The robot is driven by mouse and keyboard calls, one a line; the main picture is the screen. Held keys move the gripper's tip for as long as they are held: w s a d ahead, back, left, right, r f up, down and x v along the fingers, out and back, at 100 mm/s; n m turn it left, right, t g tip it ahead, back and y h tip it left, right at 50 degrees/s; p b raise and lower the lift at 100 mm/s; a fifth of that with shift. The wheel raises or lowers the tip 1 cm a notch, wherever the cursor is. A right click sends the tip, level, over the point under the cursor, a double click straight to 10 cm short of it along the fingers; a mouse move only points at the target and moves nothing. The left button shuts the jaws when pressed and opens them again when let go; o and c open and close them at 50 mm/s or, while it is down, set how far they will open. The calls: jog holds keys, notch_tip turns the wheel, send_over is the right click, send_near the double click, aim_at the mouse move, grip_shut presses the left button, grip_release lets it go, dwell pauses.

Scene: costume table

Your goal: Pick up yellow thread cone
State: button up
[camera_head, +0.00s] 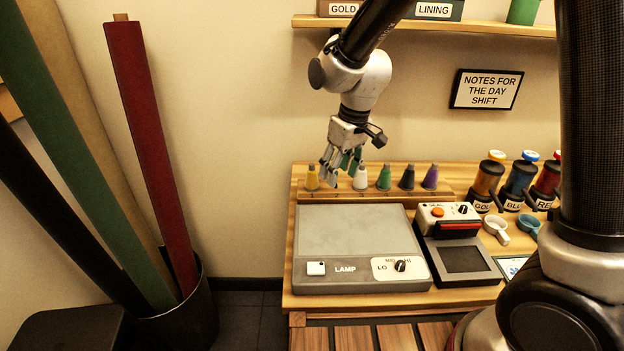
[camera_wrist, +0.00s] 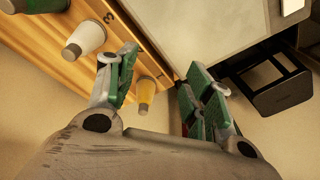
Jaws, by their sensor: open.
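The yellow thread cone (camera_head: 312,178) stands upright at the left end of a wooden rack (camera_head: 375,191) at the back of the table. In the wrist view the yellow cone (camera_wrist: 146,92) shows between my two fingers, beyond the fingertips' base. My gripper (camera_head: 343,172) is open and empty, with green pads on its fingers. In the head view it is just right of the yellow cone, in front of or near the white cone (camera_head: 360,180). In the wrist view the white cone (camera_wrist: 86,38) is left of the left finger, outside the jaws.
Green (camera_head: 384,178), dark (camera_head: 407,178) and purple (camera_head: 431,178) cones stand farther right on the rack. A grey lamp box (camera_head: 350,235) lies in front of the rack. A shelf (camera_head: 430,27) hangs above. Tall fabric rolls (camera_head: 150,140) stand in a bin at left.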

jog(key=r+t+y, duration=0.1)
jog(key=r+t, duration=0.1)
send_over(313, 165)
jog(key=s+d, duration=0.2)
jog(key=shift+w+a+f+n+y, duration=0.1)
jog(key=shift+w+f+n+y, duration=0.2)
jog(key=shift+n, duration=0.2)
jog(key=x, duration=0.7)
jog(key=shift+w+a, duration=0.1)
jog(key=shift+a, duration=0.05)
jog(key=shift+c, duration=0.4)
jog(key=c, duration=0.9)
